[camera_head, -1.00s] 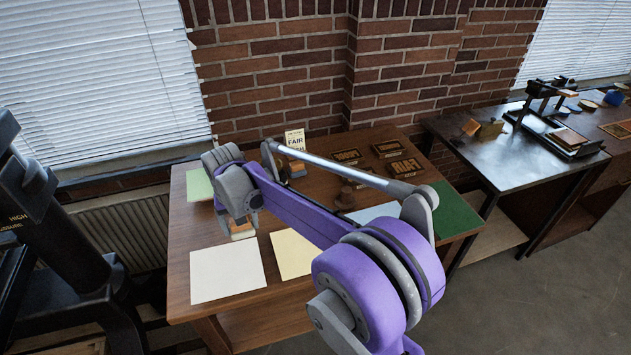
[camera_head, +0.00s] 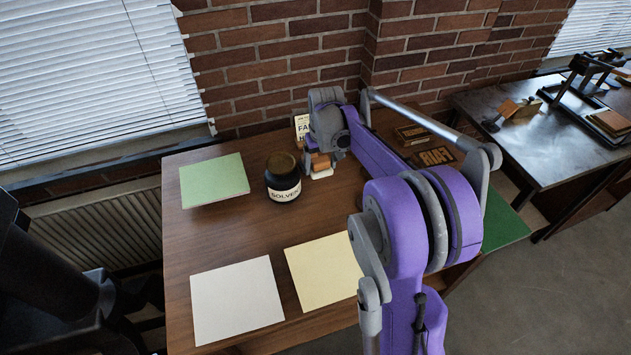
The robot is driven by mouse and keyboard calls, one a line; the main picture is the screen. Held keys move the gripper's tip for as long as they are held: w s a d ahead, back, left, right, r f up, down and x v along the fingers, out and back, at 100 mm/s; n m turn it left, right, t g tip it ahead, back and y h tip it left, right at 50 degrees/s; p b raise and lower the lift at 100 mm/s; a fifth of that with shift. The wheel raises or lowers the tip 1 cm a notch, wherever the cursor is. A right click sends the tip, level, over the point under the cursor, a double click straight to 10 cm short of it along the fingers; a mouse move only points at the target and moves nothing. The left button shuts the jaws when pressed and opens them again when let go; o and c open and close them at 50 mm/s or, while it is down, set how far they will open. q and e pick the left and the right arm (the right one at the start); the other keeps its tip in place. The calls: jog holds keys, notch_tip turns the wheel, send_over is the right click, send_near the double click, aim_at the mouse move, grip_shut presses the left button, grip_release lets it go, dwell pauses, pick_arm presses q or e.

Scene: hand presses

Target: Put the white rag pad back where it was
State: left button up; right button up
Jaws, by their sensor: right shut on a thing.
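The white rag pad (camera_head: 321,173) shows as a small block with an orange-brown upper part and a white underside. My right gripper (camera_head: 322,156) is shut on it from above. The pad is at the back of the wooden table (camera_head: 225,236), just right of the dark solvent jar (camera_head: 283,190) and in front of the small "FAIR" sign (camera_head: 302,126). I cannot tell whether its underside touches the table. The gripper partly hides the pad and the sign. My left gripper is not in view.
A green sheet (camera_head: 214,180) lies left of the jar. A white sheet (camera_head: 237,299) and a cream sheet (camera_head: 325,270) lie in front. Type blocks (camera_head: 436,157) are partly behind my right arm. A metal bench (camera_head: 530,140) stands at the right.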

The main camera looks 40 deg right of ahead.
aim_at(320, 189)
notch_tip(320, 189, down, 4)
jog(key=shift+s+r, duration=0.15)
jog(key=shift+f, duration=1.85)
jog(key=shift+f, duration=0.2)
jog(key=o, duration=1.2)
jog(key=shift+c, duration=0.2)
jog(key=shift+r, duration=0.1)
